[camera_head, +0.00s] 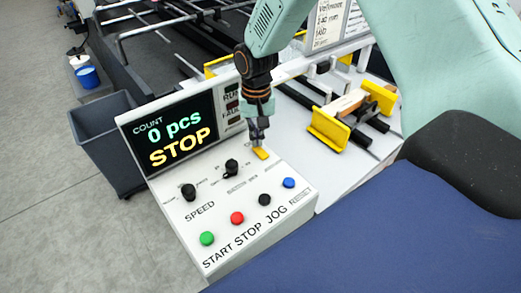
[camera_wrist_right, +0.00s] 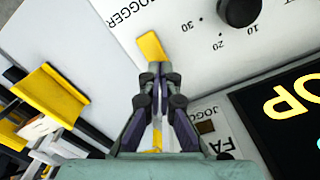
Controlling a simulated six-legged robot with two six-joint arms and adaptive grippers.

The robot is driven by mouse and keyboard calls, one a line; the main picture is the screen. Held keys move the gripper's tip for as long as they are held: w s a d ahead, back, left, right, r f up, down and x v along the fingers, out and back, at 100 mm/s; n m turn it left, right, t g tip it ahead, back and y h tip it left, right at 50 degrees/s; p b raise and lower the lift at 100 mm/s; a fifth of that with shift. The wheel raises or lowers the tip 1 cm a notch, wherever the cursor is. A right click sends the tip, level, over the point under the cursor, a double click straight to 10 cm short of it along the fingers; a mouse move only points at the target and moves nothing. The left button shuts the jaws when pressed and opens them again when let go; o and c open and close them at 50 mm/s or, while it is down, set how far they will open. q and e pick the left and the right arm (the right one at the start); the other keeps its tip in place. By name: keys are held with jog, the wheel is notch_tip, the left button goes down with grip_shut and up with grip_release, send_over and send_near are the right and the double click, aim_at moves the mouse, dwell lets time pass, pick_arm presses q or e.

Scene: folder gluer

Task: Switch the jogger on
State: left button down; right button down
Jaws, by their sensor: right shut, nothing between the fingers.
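The yellow jogger switch (camera_head: 261,153) sits on the sloped control panel (camera_head: 215,190), near its upper right corner. In the wrist view the switch (camera_wrist_right: 151,45) is a yellow paddle beside the word JOGGER. My right gripper (camera_head: 257,138) is shut and empty, with its fingertips at the near end of the paddle. In the wrist view the tips (camera_wrist_right: 157,72) overlap that end; I cannot tell whether they touch it. A dark jogger lamp (camera_wrist_right: 206,127) shows next to the display. My left gripper is out of view.
The display (camera_head: 177,135) reads 0 pcs and STOP. Black knobs (camera_head: 188,192) and a row of green, red (camera_head: 237,218), black and blue buttons lie on the panel. Yellow guides (camera_head: 327,128) stand right of the gripper. A grey bin (camera_head: 105,145) stands at left.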

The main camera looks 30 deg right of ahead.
jog(key=shift+w+f, duration=0.2)
jog(key=shift+f, duration=0.1)
jog(key=shift+s+f, duration=0.1)
jog(key=shift+s, duration=0.1)
